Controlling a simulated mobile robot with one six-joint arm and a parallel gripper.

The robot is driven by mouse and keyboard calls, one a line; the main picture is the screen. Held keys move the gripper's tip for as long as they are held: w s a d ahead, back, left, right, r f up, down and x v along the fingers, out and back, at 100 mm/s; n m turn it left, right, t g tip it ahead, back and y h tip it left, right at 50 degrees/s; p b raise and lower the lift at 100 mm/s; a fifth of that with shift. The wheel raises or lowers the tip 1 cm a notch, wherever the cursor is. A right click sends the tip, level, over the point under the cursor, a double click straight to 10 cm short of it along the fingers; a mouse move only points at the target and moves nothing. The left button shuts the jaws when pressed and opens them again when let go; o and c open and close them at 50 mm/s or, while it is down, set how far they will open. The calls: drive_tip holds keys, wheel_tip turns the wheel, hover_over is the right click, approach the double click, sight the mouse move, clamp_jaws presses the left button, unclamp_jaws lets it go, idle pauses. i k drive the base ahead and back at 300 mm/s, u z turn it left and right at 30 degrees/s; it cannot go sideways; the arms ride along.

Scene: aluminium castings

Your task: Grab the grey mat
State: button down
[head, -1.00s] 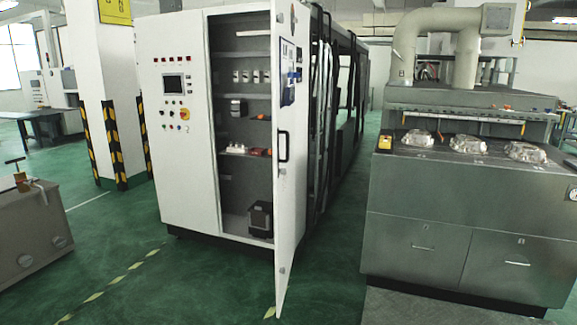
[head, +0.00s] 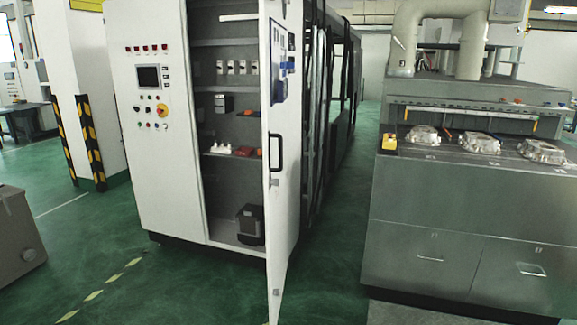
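A grey mat (head: 395,314) seems to lie on the green floor in front of the steel workbench, at the bottom edge of the head view. Only a strip of it shows; the rest is cut off by the frame. My gripper is not in view.
The steel workbench (head: 460,215) with several castings (head: 480,143) on top stands at the right. A white cabinet (head: 165,190) stands left of centre, its door (head: 284,190) swung open toward me. A grey box (head: 15,240) is at the left edge. Green floor (head: 110,265) lies clear between.

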sight(247, 221)
drive_tip(key=i, duration=1.05)
drive_tip(key=u, duration=0.4)
